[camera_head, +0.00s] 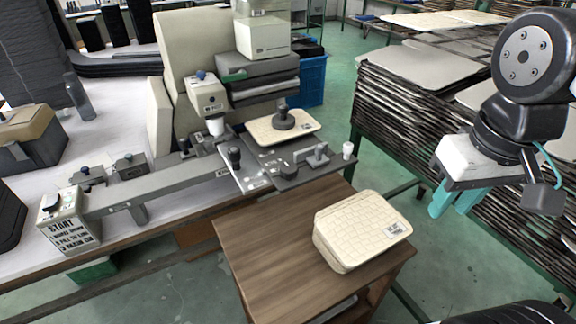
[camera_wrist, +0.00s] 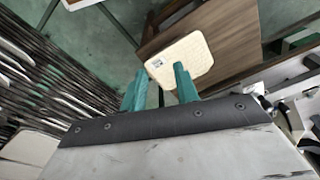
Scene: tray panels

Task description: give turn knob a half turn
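A dark round knob with an upright grip (camera_head: 283,117) stands on a cream tray panel (camera_head: 308,122) at the back of the work table; it looks like the turn knob. A grey block-like handle (camera_head: 318,156) sits on the dark plate in front of it, and I cannot tell whether that turns. My gripper (camera_head: 455,202) hangs at the right of the head view, well away from both. The knob is not recognisable in the wrist view.
A cream box (camera_head: 362,228) lies on the wooden stand (camera_head: 265,262); it also shows in the wrist view (camera_wrist: 180,58). A dark lever (camera_head: 235,157) and a white peg (camera_head: 348,149) stand near the knob. Stacked racks (camera_head: 425,110) fill the right side.

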